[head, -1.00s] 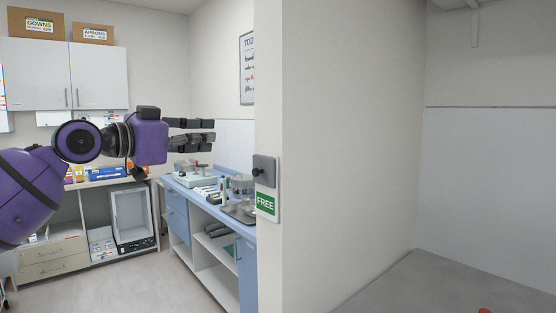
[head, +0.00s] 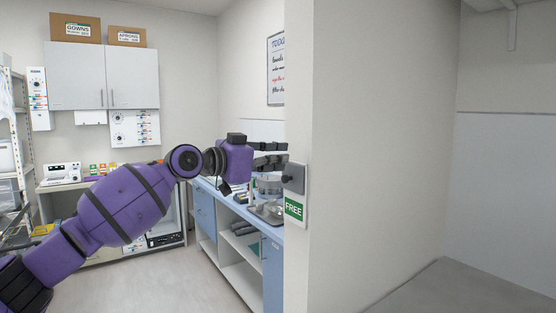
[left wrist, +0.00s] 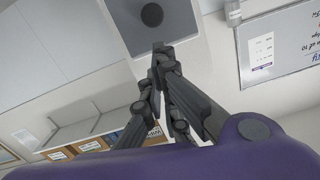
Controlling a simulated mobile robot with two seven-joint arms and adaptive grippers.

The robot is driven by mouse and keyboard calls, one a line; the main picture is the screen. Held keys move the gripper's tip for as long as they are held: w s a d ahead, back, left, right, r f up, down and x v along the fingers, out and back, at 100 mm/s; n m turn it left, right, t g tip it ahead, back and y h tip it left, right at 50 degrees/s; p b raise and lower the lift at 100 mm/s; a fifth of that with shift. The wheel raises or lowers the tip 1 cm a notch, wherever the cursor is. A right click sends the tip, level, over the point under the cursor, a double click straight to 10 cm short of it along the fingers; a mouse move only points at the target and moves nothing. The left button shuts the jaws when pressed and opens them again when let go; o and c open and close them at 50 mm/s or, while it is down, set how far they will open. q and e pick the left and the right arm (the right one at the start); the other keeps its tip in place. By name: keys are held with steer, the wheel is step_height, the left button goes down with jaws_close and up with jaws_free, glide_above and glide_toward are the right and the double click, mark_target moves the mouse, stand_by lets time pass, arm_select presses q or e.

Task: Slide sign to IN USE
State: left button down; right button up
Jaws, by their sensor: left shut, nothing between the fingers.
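The sign (head: 295,208) is a small plate on the end face of the wall, with green FREE showing on its lower part. A grey slider with a dark round knob (head: 286,179) covers its upper part. In the left wrist view a grey panel with a dark knob (left wrist: 152,15) shows just beyond the fingertips. My left gripper (head: 286,158) is shut and empty. In the head view its fingertips are just above and left of the knob; I cannot tell if they touch. It also shows shut in the left wrist view (left wrist: 160,48). My right gripper is not in view.
The wall end (head: 298,260) stands in the middle, with a clear wall face to its right. A blue-topped counter (head: 207,188) with lab items is behind my left arm. A shelf rack (head: 22,170) stands at far left. The floor (head: 185,275) between is open.

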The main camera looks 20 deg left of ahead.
arm_select(q)
steer(key=shift+w+f, duration=0.15)
steer(key=shift+f, duration=0.35)
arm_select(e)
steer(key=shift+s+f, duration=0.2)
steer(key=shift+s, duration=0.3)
arm_select(q)
steer(key=shift+f, duration=0.1)
